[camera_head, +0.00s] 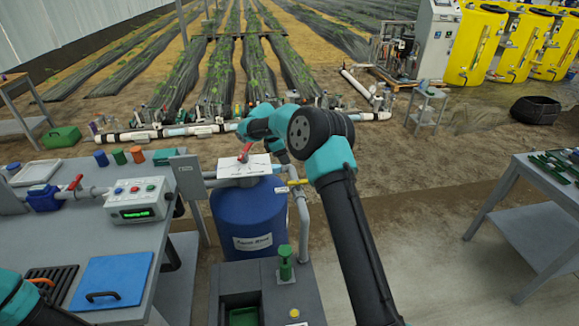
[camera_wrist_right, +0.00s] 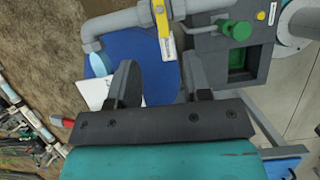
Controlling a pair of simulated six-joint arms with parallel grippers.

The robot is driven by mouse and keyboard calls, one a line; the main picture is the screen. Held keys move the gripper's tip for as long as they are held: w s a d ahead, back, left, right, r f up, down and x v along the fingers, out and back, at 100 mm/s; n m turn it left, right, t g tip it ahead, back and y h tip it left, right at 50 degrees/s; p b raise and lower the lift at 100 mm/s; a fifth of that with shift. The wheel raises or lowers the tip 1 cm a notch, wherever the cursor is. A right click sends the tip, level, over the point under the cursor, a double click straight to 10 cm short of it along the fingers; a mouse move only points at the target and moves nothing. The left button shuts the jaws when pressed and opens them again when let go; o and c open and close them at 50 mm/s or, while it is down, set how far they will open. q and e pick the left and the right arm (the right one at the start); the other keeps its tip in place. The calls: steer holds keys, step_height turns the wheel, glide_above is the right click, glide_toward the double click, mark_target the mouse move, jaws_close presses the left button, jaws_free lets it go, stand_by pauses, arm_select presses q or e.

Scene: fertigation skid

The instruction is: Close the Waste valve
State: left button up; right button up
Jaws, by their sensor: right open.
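A yellow valve handle (camera_head: 297,182) sits on a grey pipe (camera_head: 303,222) beside the blue tank (camera_head: 247,222). The yellow handle also shows in the right wrist view (camera_wrist_right: 163,35), where it appears to lie across the pipe. A small white label hangs by it, too small to read, so I cannot confirm it is the Waste valve. My right gripper (camera_wrist_right: 160,80) is open and empty, with the handle beyond and between its fingertips, apart from them. In the head view its fingers are mostly hidden behind my arm. My left gripper is out of view.
A red handle (camera_head: 244,153) stands by a white sign on the tank top. A grey box with a green knob (camera_head: 285,262) stands close in front of the pipe. A workbench with a control box (camera_head: 138,200) is at left; another table (camera_head: 540,185) is at right.

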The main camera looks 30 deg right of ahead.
steer(key=v, duration=0.4)
stand_by(0.4)
steer(key=s+a+f+m+y, duration=0.2)
steer(key=s+a+f, duration=0.25)
steer(key=f, duration=0.35)
steer(key=s+a+f+m+y, duration=0.2)
steer(key=s+a+f, duration=0.2)
steer(key=s+f, duration=0.3)
steer(key=s+a+f+m+y, duration=0.15)
steer(key=s+a+f, duration=0.25)
steer(key=f, duration=0.5)
steer(key=s+a+f+m+t+y, duration=0.1)
steer(key=s+m, duration=0.4)
steer(key=s, duration=0.7)
steer(key=s+a+f+m+t+y, duration=0.1)
steer(key=s+a+f+m, duration=0.2)
steer(key=s, duration=0.9)
steer(key=shift+s+f+m, duration=0.3)
steer(key=shift+f+m, duration=0.35)
steer(key=shift+m, duration=0.4)
steer(key=shift+y, duration=0.25)
